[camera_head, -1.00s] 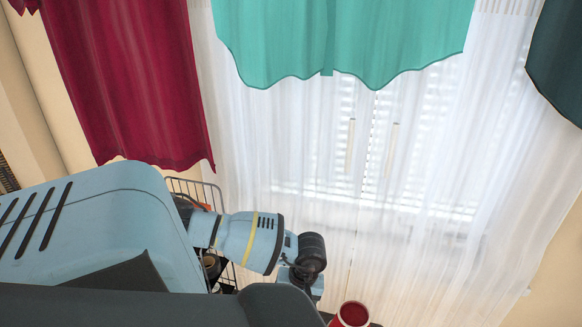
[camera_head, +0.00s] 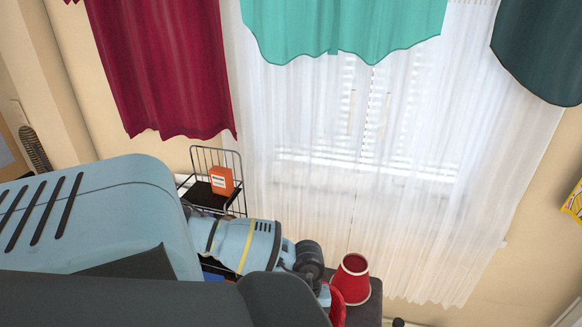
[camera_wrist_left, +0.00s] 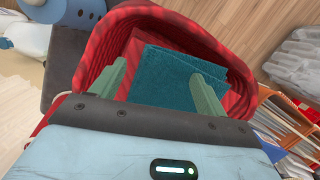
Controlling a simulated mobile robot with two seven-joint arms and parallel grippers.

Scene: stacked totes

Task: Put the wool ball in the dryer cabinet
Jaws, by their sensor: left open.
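My left gripper (camera_wrist_left: 160,72) shows in the left wrist view, its two pale green fingers apart. They reach over a red ribbed basket (camera_wrist_left: 84,72). A folded teal cloth (camera_wrist_left: 165,75) lies in the basket, between and beyond the fingers, and nothing is held; whether the fingers touch the cloth I cannot tell. In the head view my left arm comes in from the left and its gripper is hidden. A red rim (camera_head: 337,305), perhaps the same basket, shows beside the arm's end. I see no wool ball and cannot make out a dryer cabinet. My right gripper is out of view.
A red tapered vessel (camera_head: 351,281) stands on a dark surface (camera_head: 369,309) near the arm's end. A wire rack (camera_head: 216,155) holds an orange box (camera_head: 222,180). Curtains and hanging cloths cover the wall. Orange items (camera_wrist_left: 284,100) lie right of the basket.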

